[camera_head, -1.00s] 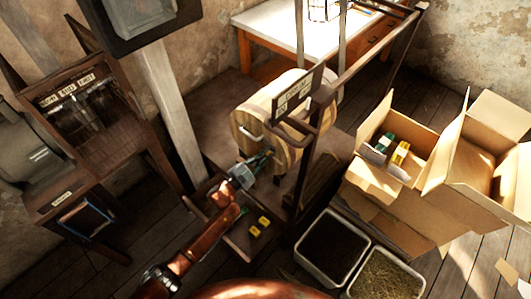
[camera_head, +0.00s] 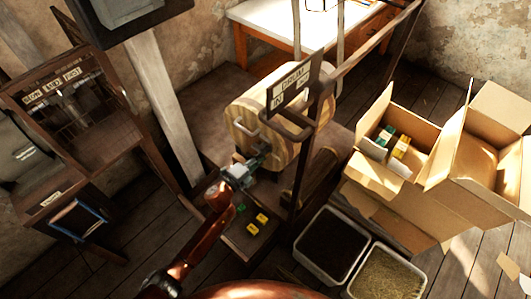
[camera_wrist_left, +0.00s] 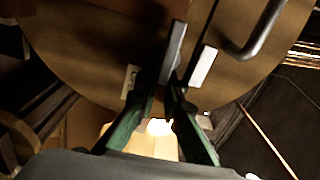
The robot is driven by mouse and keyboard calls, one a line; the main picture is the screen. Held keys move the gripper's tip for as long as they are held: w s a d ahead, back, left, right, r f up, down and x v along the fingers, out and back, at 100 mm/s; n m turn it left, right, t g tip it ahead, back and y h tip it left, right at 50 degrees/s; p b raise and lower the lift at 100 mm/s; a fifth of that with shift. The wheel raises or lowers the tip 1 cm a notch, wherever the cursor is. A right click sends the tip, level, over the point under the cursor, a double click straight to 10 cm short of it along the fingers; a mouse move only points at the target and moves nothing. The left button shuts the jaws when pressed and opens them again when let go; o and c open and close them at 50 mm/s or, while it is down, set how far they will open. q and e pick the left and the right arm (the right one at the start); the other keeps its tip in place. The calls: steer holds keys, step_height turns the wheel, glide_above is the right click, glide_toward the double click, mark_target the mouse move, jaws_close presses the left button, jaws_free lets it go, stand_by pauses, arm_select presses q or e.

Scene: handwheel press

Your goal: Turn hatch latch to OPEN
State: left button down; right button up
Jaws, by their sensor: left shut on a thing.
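A wooden barrel-shaped drum (camera_head: 258,112) lies on its side on a stand, with a round wooden end facing me. In the left wrist view this end (camera_wrist_left: 95,45) fills the upper part, and a grey latch bar (camera_wrist_left: 174,50) stands out from it, slightly tilted from upright. My left gripper (camera_head: 259,160) is at the lower part of the drum's end. In the left wrist view its green fingers (camera_wrist_left: 168,84) are shut on the lower end of the latch. Pale labels sit left (camera_wrist_left: 131,78) and right (camera_wrist_left: 204,67) of the latch; their writing is unreadable. My right gripper is not in view.
A curved metal handle (camera_wrist_left: 262,35) is on the drum's end, right of the latch. A dark post with a sign (camera_head: 295,85) stands close right of the drum. Yellow blocks (camera_head: 256,223) lie below my gripper. Bins (camera_head: 331,247) and open cardboard boxes (camera_head: 410,205) fill the right.

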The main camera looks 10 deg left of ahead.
arm_select(q)
steer(key=shift+w+a+f+m, duration=0.15)
steer(key=shift+a+f+m, duration=0.2)
steer(key=shift+a, duration=0.25)
steer(key=c, duration=2)
jaws_free()
steer(key=shift+c, duration=0.2)
steer(key=shift+d+r, duration=0.15)
steer(key=shift+d, duration=0.2)
steer(key=v, duration=1.2)
